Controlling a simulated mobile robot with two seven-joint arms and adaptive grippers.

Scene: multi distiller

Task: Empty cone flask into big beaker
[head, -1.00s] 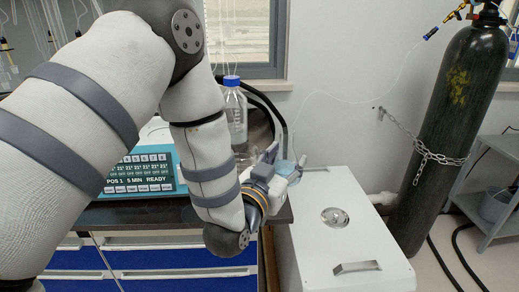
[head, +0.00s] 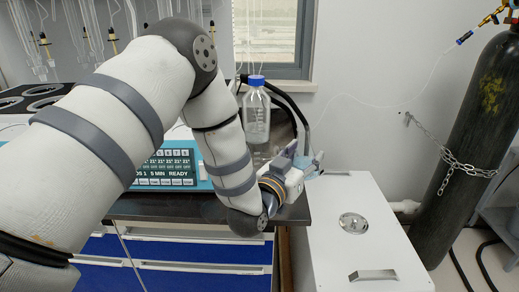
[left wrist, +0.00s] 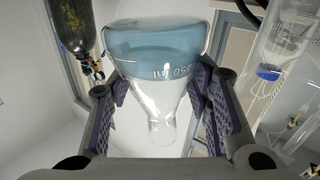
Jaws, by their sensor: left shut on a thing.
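My left gripper (head: 303,168) is shut on the cone flask (left wrist: 160,85), above the right end of the dark bench top. In the left wrist view the gripper's two padded fingers (left wrist: 158,98) sit on either side of the flask's narrowing part. The flask is clear glass with blue liquid in its wide base. That view is upside down, with the gas cylinder's valve pointing down, so the flask looks roughly upright. In the head view the flask is mostly hidden by the gripper. I cannot make out a big beaker. My right gripper is not in view.
A clear blue-capped bottle (head: 257,112) stands behind my left forearm. A teal device with a display (head: 170,168) is partly behind my arm. A white cabinet (head: 350,245) stands right of the bench, and a chained black gas cylinder (head: 470,150) is at far right.

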